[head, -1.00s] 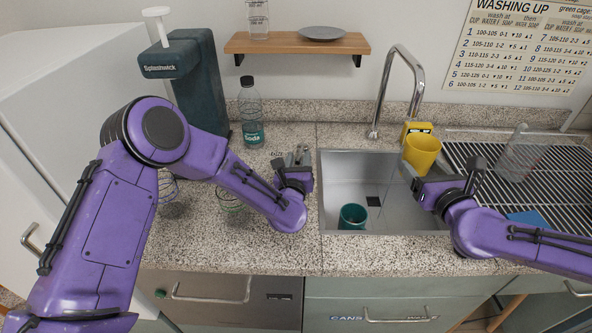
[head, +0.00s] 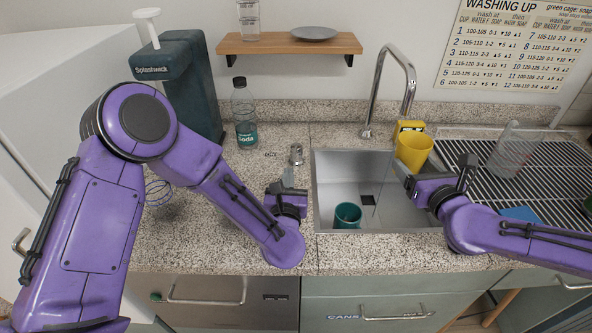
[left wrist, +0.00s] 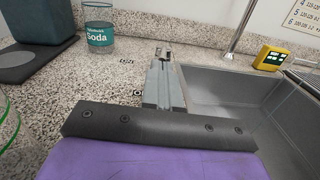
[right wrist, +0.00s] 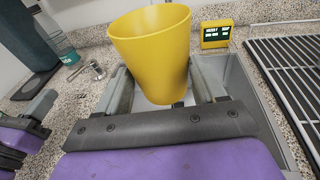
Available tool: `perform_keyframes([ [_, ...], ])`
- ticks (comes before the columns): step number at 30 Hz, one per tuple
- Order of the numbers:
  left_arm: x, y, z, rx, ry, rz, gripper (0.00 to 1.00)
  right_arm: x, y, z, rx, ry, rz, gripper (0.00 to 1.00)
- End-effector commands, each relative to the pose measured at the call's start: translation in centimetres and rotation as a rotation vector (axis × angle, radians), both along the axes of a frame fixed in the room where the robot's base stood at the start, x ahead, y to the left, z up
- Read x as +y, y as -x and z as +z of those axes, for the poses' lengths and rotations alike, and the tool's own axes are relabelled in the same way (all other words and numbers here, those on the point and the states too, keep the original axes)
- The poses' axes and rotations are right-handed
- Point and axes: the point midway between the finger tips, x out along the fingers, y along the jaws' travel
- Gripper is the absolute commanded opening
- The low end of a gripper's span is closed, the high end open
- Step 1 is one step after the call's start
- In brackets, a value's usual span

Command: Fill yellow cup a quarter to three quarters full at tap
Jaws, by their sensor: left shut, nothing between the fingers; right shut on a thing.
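The yellow cup (head: 413,152) is held over the right part of the sink, below the tap's spout (head: 409,108). My right gripper (head: 406,172) is shut on it; in the right wrist view the cup (right wrist: 152,50) looks nearly upright between the fingers. Whether it holds water, or water is running, I cannot tell. The curved metal tap (head: 378,85) rises behind the sink. A small metal tap handle (head: 296,153) stands on the counter left of the sink. My left gripper (head: 287,180) is shut and empty just in front of the handle, which also shows in the left wrist view (left wrist: 164,52).
A teal cup (head: 347,216) stands in the steel sink (head: 335,172). A yellow box with a display (head: 409,127) sits behind the yellow cup. A drying rack (head: 540,165) lies right. A soda bottle (head: 244,115) and a dark green machine (head: 185,90) stand at the back left.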

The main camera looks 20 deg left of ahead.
Motion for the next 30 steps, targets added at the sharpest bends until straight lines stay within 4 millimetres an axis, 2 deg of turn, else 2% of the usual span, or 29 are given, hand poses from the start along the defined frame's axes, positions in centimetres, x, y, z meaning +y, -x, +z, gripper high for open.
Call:
perform_keyframes([
  [3,-0.2,-1.3,1.9,0.078,-0.272,0.105,0.0,0.0,0.0,0.0,0.0,0.0,0.0,0.39],
  [8,0.7,-3.2,2.9,0.307,-0.692,0.25,0.0,0.0,0.0,0.0,0.0,0.0,0.0,0.39],
  [12,1.2,-4.4,3.7,0.567,-1.02,0.323,0.0,0.0,0.0,0.0,0.0,0.0,0.0,0.38],
  [17,1.1,-5.3,4.4,0.905,-1.347,0.311,0.0,0.0,0.0,0.0,0.0,0.0,0.0,0.38],
  [23,-0.1,-5.9,4.9,1.33,-1.701,0.112,0.0,0.0,0.0,0.0,0.0,0.0,0.0,0.38],
  [26,-1.1,-6.0,5.2,1.51,-1.861,-0.074,0.0,0.0,0.0,0.0,0.0,0.0,0.0,0.38],
  [30,-3.1,-6.0,5.4,1.689,-2.076,-0.427,0.0,0.0,0.0,0.0,0.0,0.0,0.0,0.38],
])
